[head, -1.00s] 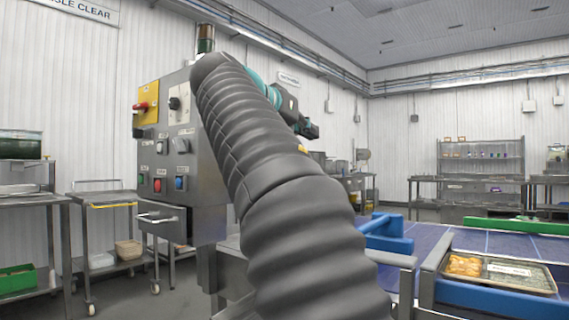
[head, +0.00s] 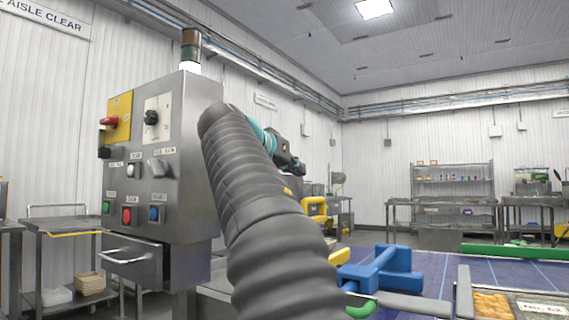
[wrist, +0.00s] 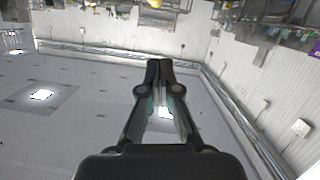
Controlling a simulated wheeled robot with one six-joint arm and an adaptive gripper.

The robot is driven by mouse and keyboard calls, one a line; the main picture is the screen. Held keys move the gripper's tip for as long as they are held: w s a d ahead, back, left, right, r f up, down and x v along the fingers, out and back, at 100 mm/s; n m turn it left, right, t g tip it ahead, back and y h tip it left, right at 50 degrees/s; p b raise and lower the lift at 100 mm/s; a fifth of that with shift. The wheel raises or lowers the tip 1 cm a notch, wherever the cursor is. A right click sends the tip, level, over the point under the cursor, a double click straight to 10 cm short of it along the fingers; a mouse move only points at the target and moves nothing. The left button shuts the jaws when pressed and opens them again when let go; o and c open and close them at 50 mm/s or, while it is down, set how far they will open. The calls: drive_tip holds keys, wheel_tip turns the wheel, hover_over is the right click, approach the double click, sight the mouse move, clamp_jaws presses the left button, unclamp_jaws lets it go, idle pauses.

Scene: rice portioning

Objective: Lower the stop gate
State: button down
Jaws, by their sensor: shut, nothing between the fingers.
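A blue bar-and-block piece (head: 385,268) stands over the near end of the blue conveyor belt (head: 440,268); I cannot tell for sure whether it is the stop gate. A grey control cabinet (head: 150,185) with knobs and coloured buttons stands left of my arm. My gripper (head: 297,166) is raised, partly behind my arm, well above the belt and right of the cabinet. In the wrist view my gripper (wrist: 159,65) has its dark fingers together, empty and touching nothing.
A tray of orange food (head: 492,305) is at lower right. A steel cart (head: 62,225) stands left. The cabinet's drawer (head: 130,256) juts forward.

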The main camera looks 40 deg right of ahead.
drive_tip(key=d+f, duration=0.1)
drive_tip(key=d+f+b, duration=0.1)
drive_tip(key=shift+w+d+f, duration=0.2)
drive_tip(key=shift+d+f, duration=0.15)
drive_tip(key=shift+s+f+b, duration=0.2)
drive_tip(key=shift+f+b, duration=0.15)
drive_tip(key=shift+f, duration=0.6)
drive_tip(key=shift+f, duration=0.15)
